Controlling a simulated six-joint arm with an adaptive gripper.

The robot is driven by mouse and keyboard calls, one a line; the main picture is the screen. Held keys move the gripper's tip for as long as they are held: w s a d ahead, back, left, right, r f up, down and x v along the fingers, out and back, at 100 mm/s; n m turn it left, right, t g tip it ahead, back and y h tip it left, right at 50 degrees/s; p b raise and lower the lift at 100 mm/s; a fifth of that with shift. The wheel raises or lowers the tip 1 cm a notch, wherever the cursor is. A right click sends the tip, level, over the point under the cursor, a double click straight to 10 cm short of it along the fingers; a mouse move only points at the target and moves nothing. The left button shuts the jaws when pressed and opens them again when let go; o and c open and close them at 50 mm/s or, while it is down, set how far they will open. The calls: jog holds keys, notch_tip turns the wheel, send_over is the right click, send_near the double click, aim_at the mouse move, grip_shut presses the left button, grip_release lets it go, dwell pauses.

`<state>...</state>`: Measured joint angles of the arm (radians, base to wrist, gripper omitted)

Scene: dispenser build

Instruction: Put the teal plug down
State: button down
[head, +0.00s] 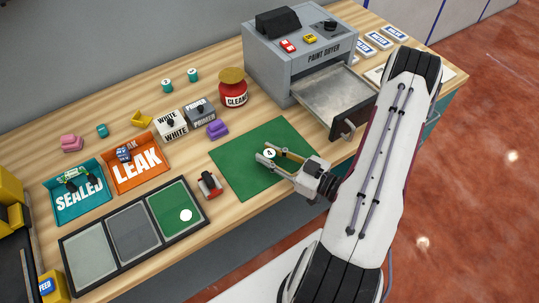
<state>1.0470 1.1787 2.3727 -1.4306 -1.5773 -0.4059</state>
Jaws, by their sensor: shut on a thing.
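My gripper (272,155) is over the green mat (245,181), with its fingers shut on a small piece. The piece, taken as the teal plug (270,153), shows a round white top marked 4. Its sides are mostly hidden by the fingers, so its teal colour is hard to make out. I cannot tell whether it touches the mat or hangs just above it. Two other small teal pieces with pale tops (166,84) (193,74) stand at the back of the table. A plain teal one (102,130) stands further left.
The paint dryer (300,58) has its drawer (333,97) out behind the mat. A red cleaner jar (233,93), a purple block (217,128) and a small red-and-dark piece (209,184) surround the mat. An orange LEAK tray (138,171) and a teal SEALED tray (80,203) lie left.

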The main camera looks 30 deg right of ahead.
aim_at(267, 151)
jog(key=shift+r, duration=0.1)
jog(key=shift+r, duration=4.9)
jog(key=shift+w, duration=0.1)
jog(key=shift+w, duration=0.45)
jog(key=w+a+r+m+h, duration=0.2)
jog(key=w+a+h, duration=0.15)
jog(key=w, duration=0.95)
jog(key=w+a+r+m+h, duration=0.1)
jog(key=w+a+r, duration=0.2)
jog(key=a+r, duration=0.1)
jog(key=w+a+r+m+t+h, duration=0.1)
jog(key=w+a+r+h, duration=0.1)
jog(key=a, duration=0.4)
jog(key=shift+w+a+r+m, duration=0.25)
jog(key=shift+w+r+m, duration=0.05)
jog(key=shift+w+r, duration=0.65)
